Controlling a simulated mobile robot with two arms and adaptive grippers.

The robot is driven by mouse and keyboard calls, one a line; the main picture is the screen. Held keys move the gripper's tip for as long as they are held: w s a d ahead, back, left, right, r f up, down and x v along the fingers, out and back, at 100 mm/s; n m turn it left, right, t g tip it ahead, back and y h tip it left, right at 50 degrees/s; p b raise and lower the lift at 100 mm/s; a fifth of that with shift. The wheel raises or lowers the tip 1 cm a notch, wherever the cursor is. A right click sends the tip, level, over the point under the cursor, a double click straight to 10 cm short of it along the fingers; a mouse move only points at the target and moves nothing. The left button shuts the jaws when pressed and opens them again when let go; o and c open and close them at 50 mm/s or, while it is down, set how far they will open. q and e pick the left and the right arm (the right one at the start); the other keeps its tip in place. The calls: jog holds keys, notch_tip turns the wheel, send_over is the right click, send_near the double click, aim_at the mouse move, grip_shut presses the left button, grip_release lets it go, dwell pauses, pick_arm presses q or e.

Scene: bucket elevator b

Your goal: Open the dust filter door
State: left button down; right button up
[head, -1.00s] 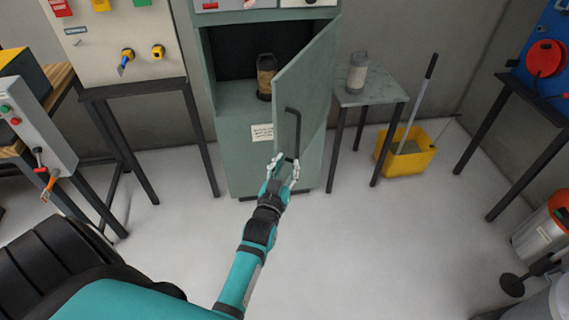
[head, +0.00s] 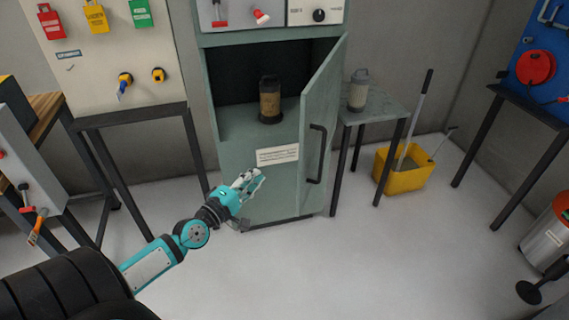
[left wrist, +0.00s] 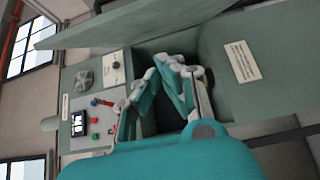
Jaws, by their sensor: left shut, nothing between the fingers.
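The dust filter door (head: 322,112) is a grey-green panel with a black bar handle (head: 316,154). It stands swung wide open on the right side of the cabinet (head: 240,184). Inside the compartment is a dirty brown filter cartridge (head: 270,100). My left gripper (head: 253,182) is shut and empty, in front of the lower cabinet panel, left of the handle and apart from it. In the left wrist view my left gripper (left wrist: 168,75) shows before the cabinet, with the door (left wrist: 150,22) along the top. My right gripper is not in view.
A paler filter (head: 358,90) stands on a small side table (head: 385,104) right of the door. A yellow mop bucket (head: 403,170) is farther right. A tool board on a stand (head: 100,60) is at left. The floor in front is clear.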

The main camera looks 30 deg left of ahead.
pick_arm(q)
jog(key=w+d+p, duration=0.3)
jog(key=w+d, duration=0.1)
jog(key=w, duration=0.5)
jog(key=shift+w, duration=0.35)
